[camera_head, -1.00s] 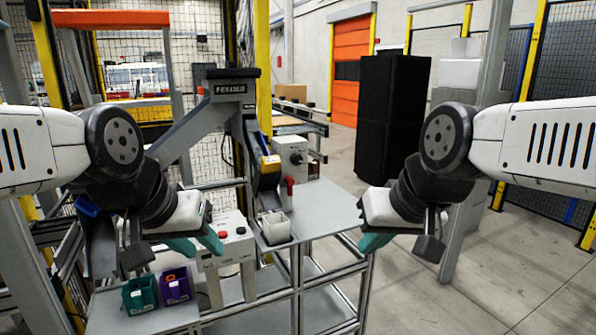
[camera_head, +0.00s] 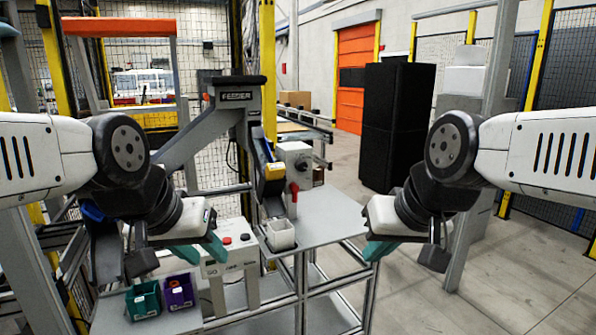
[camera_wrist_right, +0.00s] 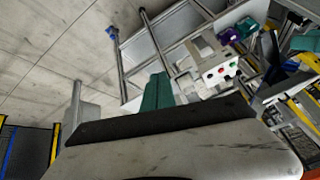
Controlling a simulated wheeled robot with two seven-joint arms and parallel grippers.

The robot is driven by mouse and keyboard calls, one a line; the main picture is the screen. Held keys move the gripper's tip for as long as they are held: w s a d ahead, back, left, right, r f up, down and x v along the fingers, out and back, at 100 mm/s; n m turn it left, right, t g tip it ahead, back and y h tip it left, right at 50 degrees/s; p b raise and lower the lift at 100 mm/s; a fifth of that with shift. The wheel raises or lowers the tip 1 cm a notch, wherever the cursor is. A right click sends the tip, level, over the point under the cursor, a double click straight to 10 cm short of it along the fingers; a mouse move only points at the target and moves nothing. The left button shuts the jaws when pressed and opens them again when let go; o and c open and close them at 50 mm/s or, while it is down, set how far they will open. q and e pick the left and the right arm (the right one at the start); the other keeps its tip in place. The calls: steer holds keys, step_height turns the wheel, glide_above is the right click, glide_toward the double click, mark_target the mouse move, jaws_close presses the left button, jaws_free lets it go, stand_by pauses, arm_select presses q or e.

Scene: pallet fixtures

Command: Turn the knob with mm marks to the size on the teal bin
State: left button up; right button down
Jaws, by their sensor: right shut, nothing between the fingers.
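The teal bin (camera_head: 143,301) sits at the front left of the bench; any size on it is too small to read. A light box (camera_head: 291,152) under the feeder carries a dark round knob (camera_head: 303,163); mm marks cannot be made out. My left gripper (camera_head: 203,251) hangs above the bench, right of and above the bins in the picture, touching nothing visible; its finger gap is unclear. My right gripper (camera_head: 376,251) is shut and empty, in front of the bench's right side. Its teal fingers (camera_wrist_right: 158,92) also show in the right wrist view, apart from the bench.
A purple bin (camera_head: 178,291) stands beside the teal one. A button box (camera_head: 230,258) with a red button, a white open container (camera_head: 280,235) and a red handle (camera_head: 293,195) lie between my grippers. The grey bench top (camera_head: 325,217) is clear at right.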

mark_target(303, 167)
stand_by(0.3)
steer(key=c, duration=2)
jaws_free()
steer(key=o, duration=1.1)
steer(key=shift+t, duration=0.7)
steer(key=w, duration=0.2)
steer(key=w+r, duration=0.1)
steer(key=w, duration=0.1)
steer(key=w+d, duration=0.1)
steer(key=w, duration=0.2)
steer(key=shift+r, duration=0.2)
steer(key=shift+c, duration=0.2)
steer(key=w+d+r+n+t, duration=0.15)
steer(key=w+t, duration=0.25)
steer(key=w, duration=1.7)
steer(key=w+a+f+n+t+y, duration=0.1)
steer(key=w+a, duration=0.3)
steer(key=w, duration=0.4)
steer(key=w+a+f+n+t+y, duration=0.2)
steer(key=w+a+f, duration=0.1)
steer(key=w, duration=0.5)
steer(key=w+a+f+n+t+y, duration=0.1)
steer(key=w+a+f+n+t, duration=0.1)
steer(key=w+a, duration=0.3)
steer(key=shift+w+n+y, duration=0.25)
steer(key=shift+w+y, duration=0.15)
steer(key=shift+w, duration=1.65)
